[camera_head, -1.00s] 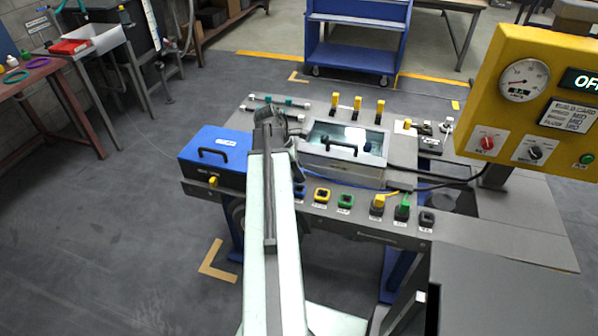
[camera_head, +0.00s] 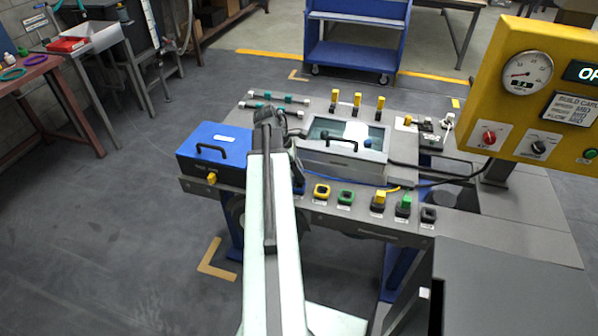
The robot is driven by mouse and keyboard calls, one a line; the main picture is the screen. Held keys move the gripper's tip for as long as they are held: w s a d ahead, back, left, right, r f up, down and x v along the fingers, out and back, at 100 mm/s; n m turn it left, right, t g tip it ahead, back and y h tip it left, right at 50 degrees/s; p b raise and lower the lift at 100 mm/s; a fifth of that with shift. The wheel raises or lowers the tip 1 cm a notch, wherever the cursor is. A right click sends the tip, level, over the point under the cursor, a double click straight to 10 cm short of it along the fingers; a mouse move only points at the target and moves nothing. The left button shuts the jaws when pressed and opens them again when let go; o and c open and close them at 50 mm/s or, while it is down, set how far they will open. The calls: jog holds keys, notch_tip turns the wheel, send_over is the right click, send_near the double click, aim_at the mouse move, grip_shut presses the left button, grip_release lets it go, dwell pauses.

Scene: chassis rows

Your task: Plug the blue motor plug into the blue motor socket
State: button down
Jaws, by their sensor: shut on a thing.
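My arm reaches up the middle of the picture, and my gripper (camera_head: 297,175) hangs at its far end, pointing down over the left end of the row of coloured sockets. It is seen from behind, and the fingertips are mostly hidden. It is shut on the blue motor plug, of which little or nothing can be made out. The blue motor socket (camera_head: 300,189) shows only as a small blue patch just below the gripper. Whether plug and socket touch cannot be told.
To the right of the blue socket are a yellow socket (camera_head: 321,191) and a green socket (camera_head: 345,198), then upright yellow (camera_head: 379,201) and green (camera_head: 403,205) plugs. A blue box (camera_head: 214,150) stands left, a windowed grey box (camera_head: 340,165) behind, a yellow gauge panel (camera_head: 540,90) right.

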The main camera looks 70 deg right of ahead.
jog(key=shift+f+b, duration=1.35)
jog(key=c, duration=1.2)
grip_release()
jog(key=shift+o, duration=0.2)
jog(key=shift+r, duration=0.15)
jog(key=p+v, duration=0.7)
jog(key=shift+w+r, duration=0.15)
jog(key=shift+r, duration=0.05)
jog(key=shift+w, duration=0.1)
